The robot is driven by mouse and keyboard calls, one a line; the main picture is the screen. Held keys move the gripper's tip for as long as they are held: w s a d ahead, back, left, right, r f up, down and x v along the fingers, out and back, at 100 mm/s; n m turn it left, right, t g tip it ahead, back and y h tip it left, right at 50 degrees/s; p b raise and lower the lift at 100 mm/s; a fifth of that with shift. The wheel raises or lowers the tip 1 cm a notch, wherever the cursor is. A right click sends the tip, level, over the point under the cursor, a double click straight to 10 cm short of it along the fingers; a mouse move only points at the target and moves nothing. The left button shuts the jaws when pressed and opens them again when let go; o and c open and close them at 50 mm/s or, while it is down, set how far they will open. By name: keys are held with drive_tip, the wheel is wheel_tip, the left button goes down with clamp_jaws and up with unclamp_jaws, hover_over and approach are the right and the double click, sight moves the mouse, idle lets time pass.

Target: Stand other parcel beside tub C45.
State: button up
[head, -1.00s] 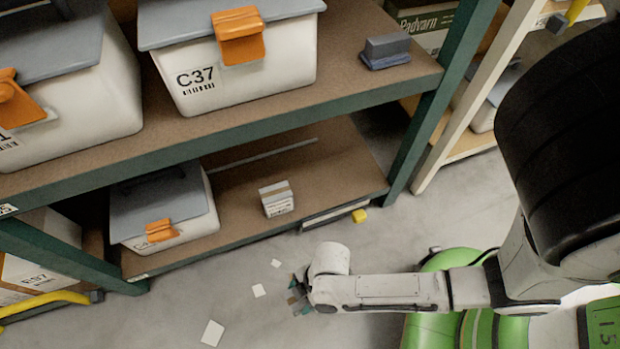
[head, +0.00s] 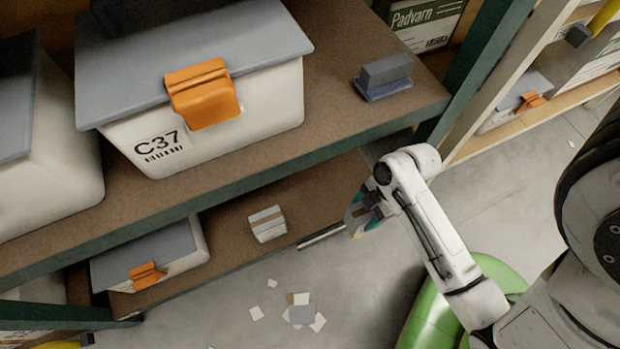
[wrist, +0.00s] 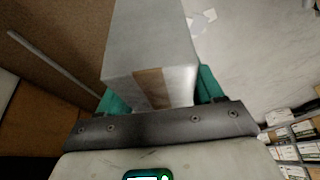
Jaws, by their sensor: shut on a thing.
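The lidded tub on the lower shelf (head: 150,255), grey-lidded with an orange latch, is taken as C45; its label is cut off from view now. One parcel (head: 267,224), a small pale box with a tan band, stands on that shelf to its right, with a gap between. My gripper (head: 358,218) is right of that parcel, by the shelf's right end. In the wrist view, the teal fingers of my gripper (wrist: 160,100) are shut on another parcel (wrist: 150,45), pale grey with a brown tape strip. The held parcel is hard to make out in the head view.
The upper shelf (head: 330,120) overhangs the lower one and carries tub C37 (head: 225,120) and a grey-blue block (head: 385,78). A green upright (head: 490,70) stands at the right. Pale scraps (head: 302,315) lie on the floor; open floor surrounds them.

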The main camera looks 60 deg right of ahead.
drive_tip(key=w+d+f+b, duration=0.1)
drive_tip(key=w+f+b, duration=0.2)
drive_tip(key=w+f, duration=0.1)
drive_tip(key=w+d+f+b, duration=0.1)
drive_tip(key=w+f+b, duration=0.2)
drive_tip(key=w+f, duration=0.1)
drive_tip(key=w+d+f+b, duration=0.2)
drive_tip(key=w+f+b, duration=0.2)
drive_tip(key=shift+w+f, duration=0.3)
drive_tip(key=shift+f, duration=0.05)
drive_tip(key=shift+f, duration=0.1)
drive_tip(key=o, duration=1.2)
drive_tip(key=shift+o, duration=0.2)
drive_tip(key=p+v, duration=0.4)
drive_tip(key=v, duration=0.3)
drive_tip(key=shift+r, duration=0.4)
